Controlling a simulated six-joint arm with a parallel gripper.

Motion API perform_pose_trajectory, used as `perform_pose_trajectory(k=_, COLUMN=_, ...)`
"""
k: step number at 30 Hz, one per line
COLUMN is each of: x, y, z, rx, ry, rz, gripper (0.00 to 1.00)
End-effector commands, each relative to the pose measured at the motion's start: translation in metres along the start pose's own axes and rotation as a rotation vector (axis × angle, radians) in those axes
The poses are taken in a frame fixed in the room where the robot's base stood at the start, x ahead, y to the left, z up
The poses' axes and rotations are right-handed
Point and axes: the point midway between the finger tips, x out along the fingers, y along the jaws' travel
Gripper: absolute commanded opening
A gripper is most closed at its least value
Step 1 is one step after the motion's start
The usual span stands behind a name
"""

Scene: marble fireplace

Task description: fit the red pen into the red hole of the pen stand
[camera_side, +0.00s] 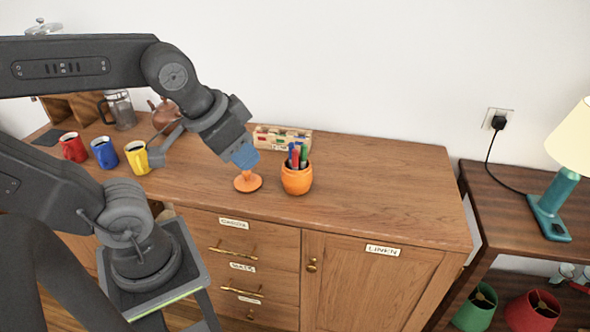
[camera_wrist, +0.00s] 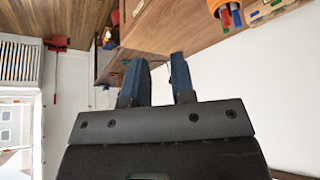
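The red pen (camera_side: 295,157) stands among blue and green pens in an orange cup (camera_side: 297,182) on the wooden cabinet top. In the wrist view, the cup (camera_wrist: 215,6) and red pen (camera_wrist: 236,18) show at the upper right edge. A pale wooden block (camera_side: 283,139) with coloured patches on its front stands behind the cup; it looks like the pen stand, but its holes are too small to make out. My gripper (camera_side: 244,157) is left of the cup. In the wrist view, its two blue fingers (camera_wrist: 158,75) are apart with nothing between them.
An orange disc with a short stem (camera_side: 248,183) is just below my fingers in the side view. Red (camera_side: 73,147), blue (camera_side: 104,152) and yellow (camera_side: 138,157) mugs stand left. The cabinet top (camera_side: 390,185) right of the cup is clear.

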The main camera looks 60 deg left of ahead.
Motion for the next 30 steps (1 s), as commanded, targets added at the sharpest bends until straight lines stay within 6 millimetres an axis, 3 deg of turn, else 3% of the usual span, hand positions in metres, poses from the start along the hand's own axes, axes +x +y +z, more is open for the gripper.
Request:
perform_pose_trajectory(k=7, x=0.002, y=-0.002, z=-0.002, rx=-0.002, ry=0.005, rz=-0.009, gripper=0.24)
perform_pose_trajectory(k=11, x=0.019, y=-0.023, z=-0.023, rx=-0.008, ry=0.054, rz=-0.083, gripper=0.24)
perform_pose_trajectory(k=18, x=0.084, y=-0.107, z=-0.088, rx=0.079, ry=0.256, rz=-0.298, gripper=0.24)
perform_pose_trajectory(k=21, x=0.112, y=-0.138, z=-0.104, rx=0.152, ry=0.341, rz=-0.329, gripper=0.24)
perform_pose_trajectory(k=26, x=0.156, y=-0.175, z=-0.111, rx=0.263, ry=0.472, rz=-0.285, gripper=0.24)
perform_pose_trajectory(k=30, x=0.188, y=-0.191, z=-0.099, rx=0.325, ry=0.592, rz=-0.164, gripper=0.24)
